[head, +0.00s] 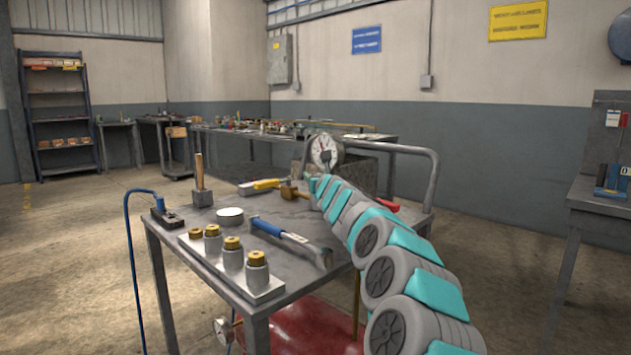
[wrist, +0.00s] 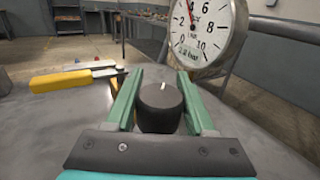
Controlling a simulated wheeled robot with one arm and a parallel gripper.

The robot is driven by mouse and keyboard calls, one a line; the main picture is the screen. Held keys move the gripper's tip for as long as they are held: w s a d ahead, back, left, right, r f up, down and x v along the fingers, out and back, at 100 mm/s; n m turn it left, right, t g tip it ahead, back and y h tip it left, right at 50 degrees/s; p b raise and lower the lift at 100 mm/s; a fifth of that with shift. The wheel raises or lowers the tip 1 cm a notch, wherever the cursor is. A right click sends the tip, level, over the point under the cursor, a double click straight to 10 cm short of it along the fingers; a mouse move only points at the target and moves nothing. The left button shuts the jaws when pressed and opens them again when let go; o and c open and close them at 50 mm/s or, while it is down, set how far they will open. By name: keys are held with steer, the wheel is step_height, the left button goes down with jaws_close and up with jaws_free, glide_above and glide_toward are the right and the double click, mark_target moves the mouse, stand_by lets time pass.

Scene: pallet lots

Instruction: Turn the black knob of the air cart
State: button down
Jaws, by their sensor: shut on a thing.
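The black knob (wrist: 160,108) shows in the wrist view with a short white mark on its top, pointing away from me. My gripper (wrist: 157,90) has its green fingers on either side of the knob and is shut on it. In the head view the arm reaches over the cart's grey top (head: 205,215), and its end hides the knob. A round white gauge (wrist: 204,30) stands just behind the knob, its red needle between 2 and 4. The gauge also shows in the head view (head: 323,153).
A blue hose (head: 127,260) hangs at the left.

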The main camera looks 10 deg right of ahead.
steer(key=shift+f+h+b, duration=0.25)
steer(key=shift+h+b, duration=0.05)
steer(key=shift+d+r+m+h, duration=0.1)
steer(key=shift+r+m+h, duration=0.05)
steer(key=shift+m+h, duration=0.2)
steer(key=shift+c, duration=1.3)
jaws_free()
steer(key=shift+s, duration=0.1)
